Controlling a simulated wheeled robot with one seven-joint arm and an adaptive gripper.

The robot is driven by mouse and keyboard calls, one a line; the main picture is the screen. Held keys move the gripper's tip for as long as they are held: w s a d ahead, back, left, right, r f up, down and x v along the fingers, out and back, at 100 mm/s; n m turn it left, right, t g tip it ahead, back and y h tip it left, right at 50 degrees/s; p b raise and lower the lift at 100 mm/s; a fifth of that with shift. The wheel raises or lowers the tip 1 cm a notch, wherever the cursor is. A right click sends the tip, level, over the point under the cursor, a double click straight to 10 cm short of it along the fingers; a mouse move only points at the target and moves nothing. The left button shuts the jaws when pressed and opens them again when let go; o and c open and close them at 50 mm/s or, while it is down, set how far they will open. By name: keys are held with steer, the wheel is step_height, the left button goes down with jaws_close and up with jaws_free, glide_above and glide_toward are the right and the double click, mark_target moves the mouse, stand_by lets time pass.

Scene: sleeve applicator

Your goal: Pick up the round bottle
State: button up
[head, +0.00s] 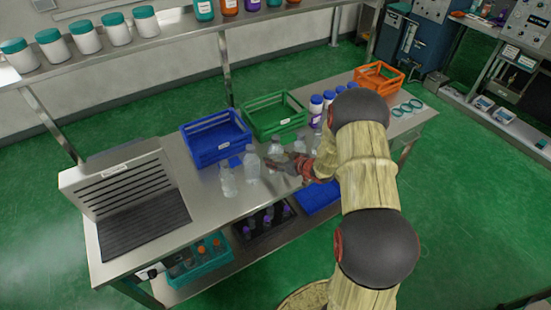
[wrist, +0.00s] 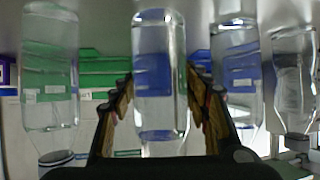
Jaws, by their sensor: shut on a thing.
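My gripper (head: 273,163) reaches in over the front of the metal bench from the right. In the wrist view its two fingers (wrist: 162,100) are closed on the sides of a clear, round bottle (wrist: 160,60), which appears upside down there. In the head view this seems to be the clear bottle (head: 275,150) at the fingertips, partly hidden by them. I cannot tell whether it still touches the bench. Other clear bottles stand close by, two (head: 228,181) (head: 251,163) to the left and one (head: 300,145) behind the gripper.
A blue crate (head: 216,150) and a green crate (head: 275,128) stand behind the bottles. White jars with blue lids (head: 316,103) and an orange crate (head: 379,88) are at the back right.

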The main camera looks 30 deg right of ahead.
steer(key=c, duration=0.5)
steer(key=shift+w+r, duration=0.1)
steer(key=shift+r, duration=0.05)
